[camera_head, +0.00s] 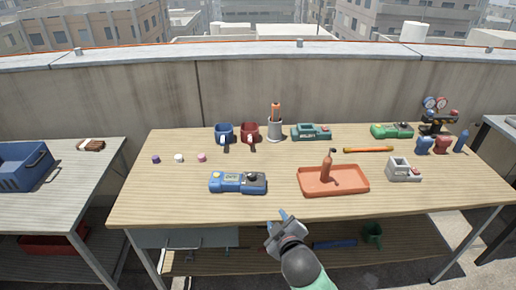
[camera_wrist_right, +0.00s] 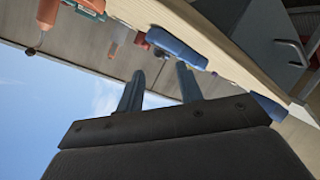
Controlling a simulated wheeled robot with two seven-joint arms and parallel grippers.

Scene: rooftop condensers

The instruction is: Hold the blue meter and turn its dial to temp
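The blue meter (camera_head: 238,183) lies flat near the front edge of the middle table, left of centre. Its dark round dial (camera_head: 251,177) is at its right end. The dial's marking is too small to read. My right gripper (camera_head: 277,219) is in front of the table edge, to the right of and nearer than the meter, apart from it. In the right wrist view its two fingers (camera_wrist_right: 160,82) stand apart with nothing between them. A blue object (camera_wrist_right: 176,47) beyond the fingertips there looks like the meter. My left gripper is not in view.
An orange tray (camera_head: 335,189) with a bottle (camera_head: 327,168) stands right of the meter. Small caps (camera_head: 179,158) lie at left. The table's front left is clear.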

